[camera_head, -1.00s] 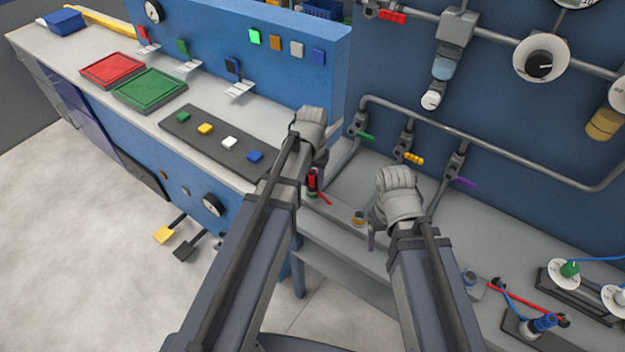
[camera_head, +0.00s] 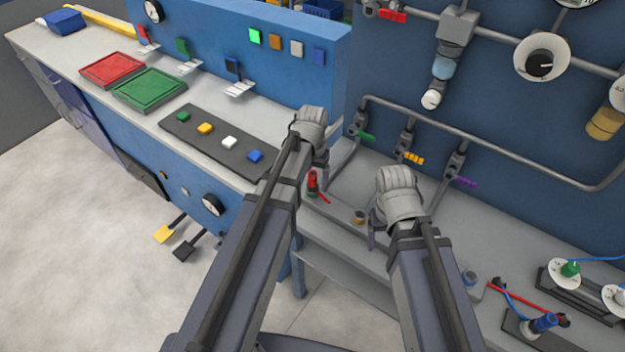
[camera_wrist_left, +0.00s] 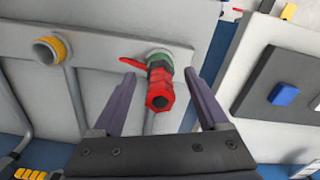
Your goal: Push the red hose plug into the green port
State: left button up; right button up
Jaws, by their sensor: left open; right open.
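The red hose plug (camera_head: 312,182) stands on the grey bench beside my left arm. In the left wrist view the red plug (camera_wrist_left: 160,92) points toward the camera, with the green port ring (camera_wrist_left: 158,58) directly behind it. How deep it sits in the port cannot be told. A short red hose or lever sticks out beside it. My left gripper (camera_wrist_left: 161,74) is open, its fingers on either side of the plug with gaps visible. In the head view its fingers are mostly hidden by my wrist. My right gripper (camera_head: 373,236) is open and empty over the bench.
Grey pipes with green, yellow (camera_head: 413,158) and purple handles rise behind. A dark panel with coloured buttons (camera_head: 228,142) is to the left.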

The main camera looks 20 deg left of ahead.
pick_arm(q)
jog(key=shift+r+p, duration=3.8)
jog(key=shift+r, duration=0.1)
jog(key=s+d+m+y, duration=0.1)
jog(key=s+d+m, duration=0.1)
jog(key=s+d, duration=0.8)
jog(key=s, duration=0.4)
jog(key=shift+s+d+m, duration=0.15)
jog(key=shift+d+m, duration=0.1)
jog(key=shift+m, duration=0.15)
pick_arm(e)
notch_tip(320, 180, up, 8)
jog(key=shift+f, duration=0.15)
